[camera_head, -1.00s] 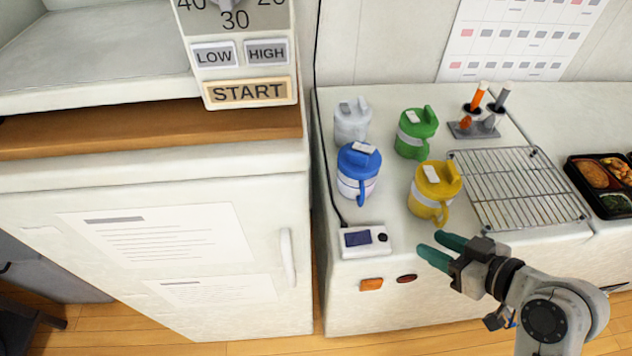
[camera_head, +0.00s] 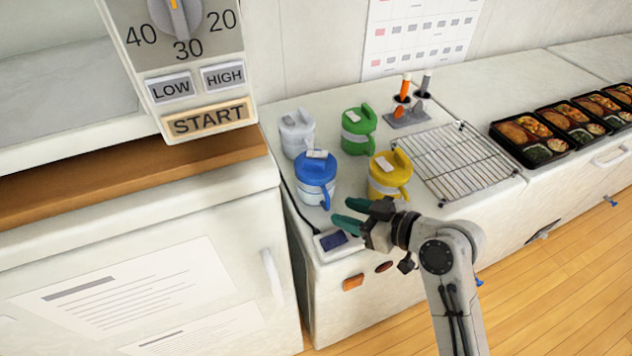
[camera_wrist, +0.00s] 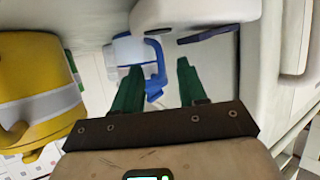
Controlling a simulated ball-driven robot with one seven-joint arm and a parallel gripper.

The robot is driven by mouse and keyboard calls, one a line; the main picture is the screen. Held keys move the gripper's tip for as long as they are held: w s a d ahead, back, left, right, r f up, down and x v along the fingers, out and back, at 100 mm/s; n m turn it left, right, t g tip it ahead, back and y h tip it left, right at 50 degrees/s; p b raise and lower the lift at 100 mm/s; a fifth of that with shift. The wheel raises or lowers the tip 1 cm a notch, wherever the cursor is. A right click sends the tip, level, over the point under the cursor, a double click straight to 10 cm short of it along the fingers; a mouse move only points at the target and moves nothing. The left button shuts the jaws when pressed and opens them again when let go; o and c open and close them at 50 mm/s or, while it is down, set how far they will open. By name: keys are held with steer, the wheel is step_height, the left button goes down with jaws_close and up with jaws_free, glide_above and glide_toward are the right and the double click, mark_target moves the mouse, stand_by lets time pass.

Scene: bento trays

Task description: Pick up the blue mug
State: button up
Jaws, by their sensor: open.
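The blue mug (camera_head: 316,178) has a blue lid, a white lower body and a blue handle on its front right. It stands upright on the counter, in front of the white mug and left of the yellow one. In the wrist view the blue mug (camera_wrist: 128,50) is upper left of centre, its handle beyond and between the fingers. My gripper (camera_head: 350,213) is open and empty, with green fingers pointing left, just front right of the blue mug. In the wrist view my gripper (camera_wrist: 158,88) has its two fingers apart.
A yellow mug (camera_head: 384,180) stands close to my gripper; it fills the left of the wrist view (camera_wrist: 30,95). A green mug (camera_head: 358,132) and a white mug (camera_head: 296,138) stand behind. A small display box (camera_head: 336,242) sits at the counter's front edge. A wire rack (camera_head: 455,160) lies right.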

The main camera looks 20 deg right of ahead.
mark_target(318, 186)
steer(key=shift+p+x, duration=0.3)
steer(key=shift+x, duration=1.65)
steer(key=shift+c, duration=0.2)
steer(key=shift+d, duration=0.1)
jaws_close()
steer(key=shift+r, duration=0.1)
